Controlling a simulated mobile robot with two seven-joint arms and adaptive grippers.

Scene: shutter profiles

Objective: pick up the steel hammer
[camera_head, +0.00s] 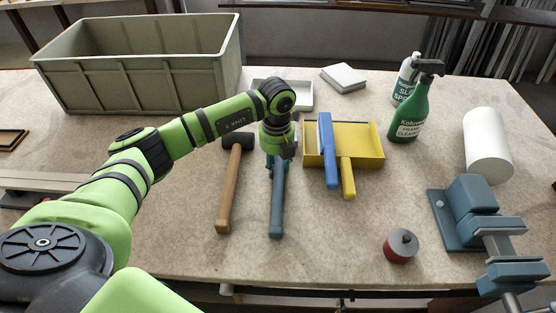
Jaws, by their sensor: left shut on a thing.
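The steel hammer (277,207) lies on the workbench with its blue-grey handle towards me. Its head end is hidden under my left gripper (278,165). My left gripper points down over the upper part of the handle and is shut on it. I cannot tell whether the hammer is lifted clear of the bench. A second hammer, a mallet with a wooden handle (228,190) and a dark head, lies just to the left. My right gripper does not show.
A yellow dustpan (366,143) with a blue brush (328,150) lies close on the right. A large grey-green crate (140,85) stands back left. Spray bottles (408,115), a paper roll (487,145), a blue vise (470,215) and a red-grey tin (400,247) are to the right.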

